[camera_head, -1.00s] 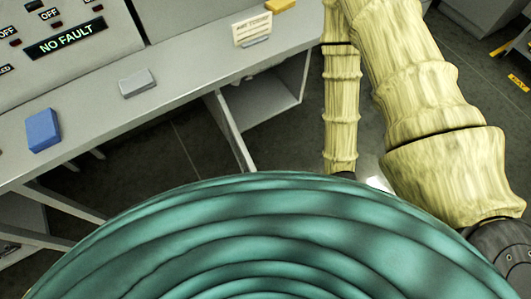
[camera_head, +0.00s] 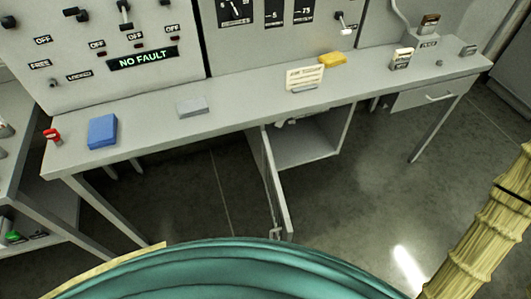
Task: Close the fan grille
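No part that I can clearly identify as a fan grille shows in the head view. Under the grey desk, a compartment (camera_head: 310,143) stands open at the front. Its narrow grey door panel (camera_head: 270,182) hangs swung out toward me, with a small catch or handle near its lower end. Whether this panel is the grille cannot be told. My gripper is outside the picture.
The desk top (camera_head: 150,138) carries a blue block (camera_head: 102,131), a grey block (camera_head: 192,107), a small card sign (camera_head: 305,77) and a yellow block (camera_head: 333,59). A drawer (camera_head: 425,96) is at right. Floor below is clear.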

